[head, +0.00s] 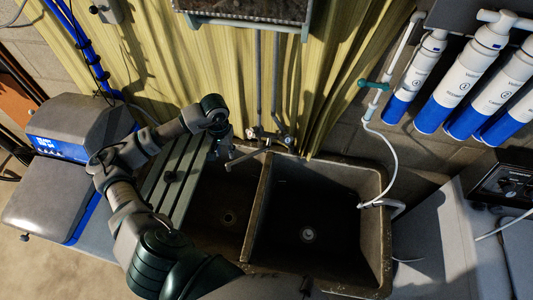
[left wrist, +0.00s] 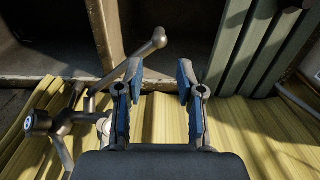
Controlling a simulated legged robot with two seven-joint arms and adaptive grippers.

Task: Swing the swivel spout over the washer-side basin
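The swivel spout (head: 246,157) is a dull metal tube at the back wall of the sink. It points left over the left basin (head: 222,205). In the left wrist view the spout (left wrist: 112,77) runs up to a rounded tip close to one fingertip; contact cannot be told. The washer-side basin (head: 312,205) is the right one, empty with a round drain. My left gripper (head: 223,143) is beside the spout's end, left of the faucet. In the left wrist view my left gripper (left wrist: 160,75) has its blue-padded fingers apart with nothing clamped between. My right gripper is not in view.
A grey-green slatted board (head: 172,185) lies over the left part of the sink. Faucet handles and pipes (head: 270,133) stand behind the spout before a yellow curtain (head: 330,70). A white hose (head: 388,150) hangs at the right basin. A white machine (head: 435,235) stands right.

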